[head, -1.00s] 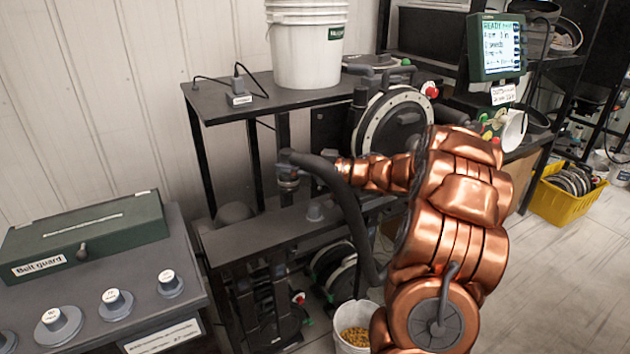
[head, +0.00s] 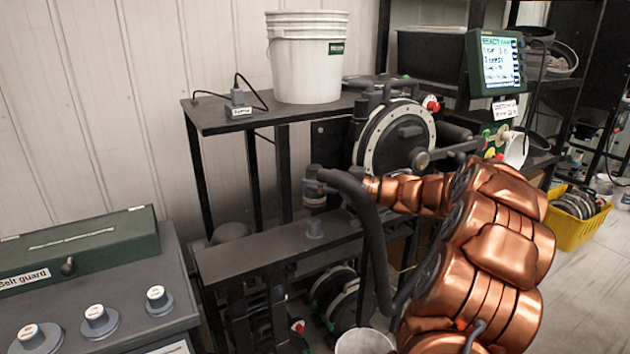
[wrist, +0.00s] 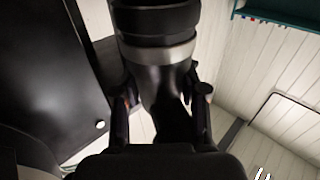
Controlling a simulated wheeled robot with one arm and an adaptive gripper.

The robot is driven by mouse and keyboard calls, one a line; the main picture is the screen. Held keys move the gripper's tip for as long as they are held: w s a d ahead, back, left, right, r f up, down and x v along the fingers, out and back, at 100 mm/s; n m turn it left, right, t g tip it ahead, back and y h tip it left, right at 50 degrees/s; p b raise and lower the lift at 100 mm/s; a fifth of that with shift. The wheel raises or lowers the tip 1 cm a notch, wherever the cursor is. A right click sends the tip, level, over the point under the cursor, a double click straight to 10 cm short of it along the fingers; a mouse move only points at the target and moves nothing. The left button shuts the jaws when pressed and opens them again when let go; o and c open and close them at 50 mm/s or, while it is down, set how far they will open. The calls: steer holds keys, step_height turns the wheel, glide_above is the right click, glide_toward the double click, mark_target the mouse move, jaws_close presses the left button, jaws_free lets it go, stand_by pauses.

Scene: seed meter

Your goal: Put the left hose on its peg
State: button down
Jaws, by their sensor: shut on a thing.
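The left hose (head: 368,222) is a thick dark grey tube that bends at the top and hangs down to the right. My gripper (head: 316,188) is shut on its end fitting, which points down above the black rail. A small grey peg (head: 314,228) stands on the rail directly below the fitting in the head view. Whether they touch I cannot tell. In the wrist view, the black hose fitting (wrist: 158,50) with a silver ring sits between the two fingers of my gripper (wrist: 162,108). The peg cannot be made out there.
The black rail (head: 265,262) spans the front of the machine. A black shelf (head: 222,118) with a white bucket (head: 308,62) stands behind. A green belt guard box (head: 80,250) and knobs lie at left. A second white bucket (head: 362,343) stands below the hose.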

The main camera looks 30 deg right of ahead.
mark_target(316, 221)
steer(key=shift+f+b, duration=1.2)
steer(key=shift+f, duration=0.4)
steer(key=shift+f+b, duration=0.65)
steer(key=shift+f, duration=1.35)
steer(key=shift+f, duration=0.5)
steer(key=c, duration=0.5)
jaws_free()
steer(key=shift+c, duration=0.2)
steer(key=v, duration=1.2)
steer(key=shift+a+f, duration=0.1)
